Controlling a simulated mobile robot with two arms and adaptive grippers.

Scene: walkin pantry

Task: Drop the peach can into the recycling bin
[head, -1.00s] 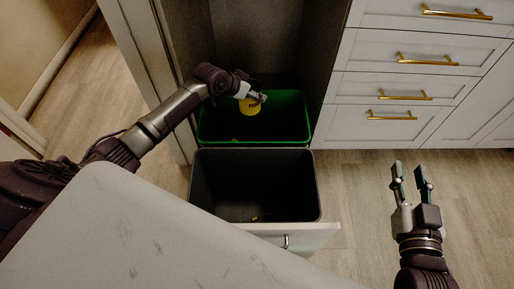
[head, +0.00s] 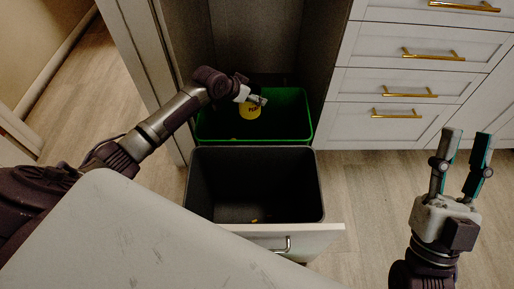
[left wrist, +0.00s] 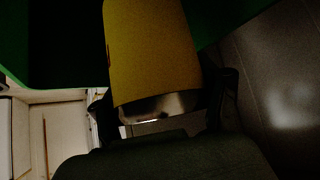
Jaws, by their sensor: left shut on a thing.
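The peach can (head: 249,110) has a yellow label with dark lettering. My left gripper (head: 256,99) is shut on it and holds it over the green-rimmed recycling bin (head: 309,128), the rear of the two bins. In the left wrist view the can (left wrist: 152,52) fills the upper middle, its metal end towards the gripper (left wrist: 168,112), with a finger on each side. Whether the can's lower end is below the bin's rim I cannot tell. My right gripper (head: 465,150) is open and empty, over the floor at the right.
A dark bin (head: 315,208) stands in front of the green one in the same pull-out drawer (head: 318,234), with small scraps on its floor. A pale countertop (head: 130,240) covers the lower left. Drawers with brass handles (head: 405,91) stand at the right.

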